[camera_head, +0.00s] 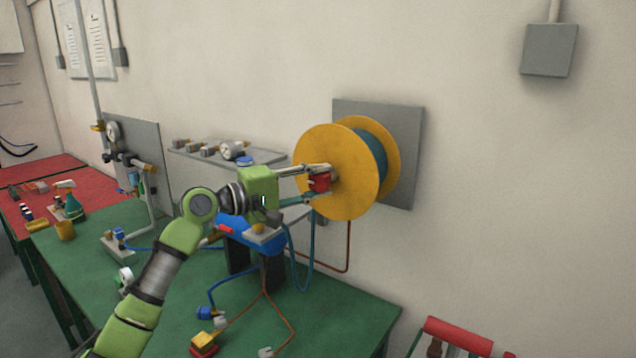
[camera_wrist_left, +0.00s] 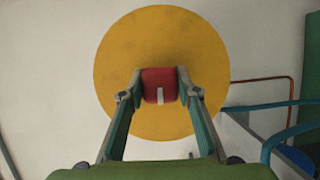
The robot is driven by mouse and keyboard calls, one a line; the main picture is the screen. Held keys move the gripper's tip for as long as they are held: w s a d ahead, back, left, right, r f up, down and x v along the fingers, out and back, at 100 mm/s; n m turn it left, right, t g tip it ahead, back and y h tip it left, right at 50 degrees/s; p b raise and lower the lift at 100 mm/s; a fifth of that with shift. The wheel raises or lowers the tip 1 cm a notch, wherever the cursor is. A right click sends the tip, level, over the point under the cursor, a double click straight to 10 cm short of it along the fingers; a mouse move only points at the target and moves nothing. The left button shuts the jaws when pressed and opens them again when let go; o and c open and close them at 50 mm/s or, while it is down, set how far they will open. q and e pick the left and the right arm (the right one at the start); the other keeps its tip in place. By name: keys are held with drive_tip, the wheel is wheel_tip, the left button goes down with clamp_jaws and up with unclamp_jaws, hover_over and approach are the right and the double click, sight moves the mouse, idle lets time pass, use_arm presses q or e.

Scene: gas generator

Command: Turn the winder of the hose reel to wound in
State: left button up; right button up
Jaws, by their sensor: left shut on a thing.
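The hose reel (camera_head: 338,150) is a yellow spool with dark blue hose (camera_head: 371,152) wound between its two discs, mounted on a grey wall plate. Its winder is a red knob (camera_head: 319,183) low on the front disc. My left gripper (camera_head: 318,182) reaches in from the left and is shut on the red winder. In the left wrist view the red winder (camera_wrist_left: 159,85) sits between the two fingertips (camera_wrist_left: 160,92), in front of the yellow disc (camera_wrist_left: 160,40). A pale mark shows on the winder's face. My right gripper is not in view.
A green bench (camera_head: 330,310) stands below the reel, with a blue machine (camera_head: 250,232), hoses and fittings. A small shelf (camera_head: 265,155) with fittings is left of the reel. A grey wall box (camera_head: 548,50) hangs upper right. The wall right of the reel is clear.

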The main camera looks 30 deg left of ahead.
use_arm(q)
drive_tip(key=m+p, duration=0.1)
drive_tip(key=m, duration=0.1)
drive_tip(key=shift+r+m+g+y, duration=0.15)
drive_tip(key=shift+m+g+y, duration=0.15)
drive_tip(key=shift+g+y, duration=0.1)
drive_tip(key=shift+m+g+y+p, duration=0.35)
drive_tip(key=shift+m+p, duration=0.45)
drive_tip(key=shift+m, duration=0.3)
drive_tip(key=m+y+p, duration=0.2)
drive_tip(key=m+p, duration=0.1)
drive_tip(key=shift+g, duration=0.25)
drive_tip(key=m+y+p, duration=0.1)
drive_tip(key=m+p, duration=0.1)
drive_tip(key=shift+m+y, duration=0.25)
drive_tip(key=shift+m, duration=0.15)
drive_tip(key=shift+f+m+y+p, duration=0.2)
drive_tip(key=shift+m+y+p, duration=0.4)
drive_tip(key=shift+m, duration=0.1)
drive_tip(key=shift+m+y, duration=0.4)
drive_tip(key=shift+m, duration=0.1)
drive_tip(key=shift+f, duration=0.1)
drive_tip(key=o, duration=1.1)
